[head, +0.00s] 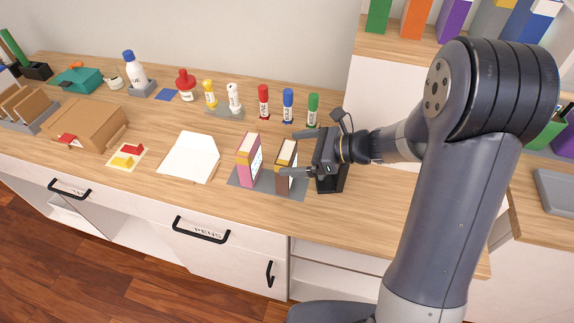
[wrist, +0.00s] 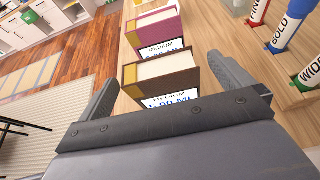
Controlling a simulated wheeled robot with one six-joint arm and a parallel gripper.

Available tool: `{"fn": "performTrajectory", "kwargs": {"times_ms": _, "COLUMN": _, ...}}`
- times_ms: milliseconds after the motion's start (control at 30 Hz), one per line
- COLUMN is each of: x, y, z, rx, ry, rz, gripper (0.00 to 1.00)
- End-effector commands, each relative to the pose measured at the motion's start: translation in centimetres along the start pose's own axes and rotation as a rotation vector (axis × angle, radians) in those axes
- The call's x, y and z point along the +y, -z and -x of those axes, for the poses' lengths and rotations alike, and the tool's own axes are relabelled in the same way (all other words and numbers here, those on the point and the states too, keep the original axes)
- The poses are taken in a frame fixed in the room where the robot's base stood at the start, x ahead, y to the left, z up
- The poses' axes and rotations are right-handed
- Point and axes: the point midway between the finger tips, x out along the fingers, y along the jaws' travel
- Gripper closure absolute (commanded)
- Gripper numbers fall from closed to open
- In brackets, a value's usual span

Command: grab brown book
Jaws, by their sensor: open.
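The brown book (head: 285,165) stands upright on a grey mat (head: 262,190) on the counter, its pages facing up. In the wrist view the brown book (wrist: 160,80) stands between the two fingers, with a label partly reading "MEDIUM" on its near face. My gripper (head: 300,153) is open, coming from the right, with one finger on each side of the book. In the wrist view my gripper (wrist: 172,92) shows a finger left and right of the book. I cannot tell whether either finger touches it. The book's lower part is hidden in the wrist view.
A magenta book (head: 248,160) stands left of the brown one, a gap between them; it also shows in the wrist view (wrist: 153,30). Red, blue and green markers (head: 288,105) stand behind. An open white booklet (head: 190,157) lies further left. A black holder (head: 331,180) is right of the book.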

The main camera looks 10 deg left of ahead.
Motion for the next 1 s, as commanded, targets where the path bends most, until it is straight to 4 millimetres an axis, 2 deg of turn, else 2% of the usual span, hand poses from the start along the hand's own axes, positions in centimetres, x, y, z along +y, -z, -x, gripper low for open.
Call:
{"fn": "performTrajectory", "kwargs": {"times_ms": 100, "x": 0.1, "y": -0.1, "z": -1.8, "rx": 0.0, "ry": -0.004, "rz": -0.001, "gripper": 0.0}}
{"fn": "performTrajectory", "kwargs": {"times_ms": 200, "x": 0.1, "y": -0.1, "z": -2.7, "rx": 0.001, "ry": -0.001, "rz": 0.0, "gripper": 0.0}}
{"fn": "performTrajectory", "kwargs": {"times_ms": 467, "x": 0.0, "y": 0.0, "z": -3.0, "rx": 0.001, "ry": 0.001, "rz": 0.001, "gripper": 0.0}}
{"fn": "performTrajectory", "kwargs": {"times_ms": 1000, "x": 0.0, "y": 0.0, "z": -3.0, "rx": 0.001, "ry": 0.001, "rz": 0.0, "gripper": 0.43}}
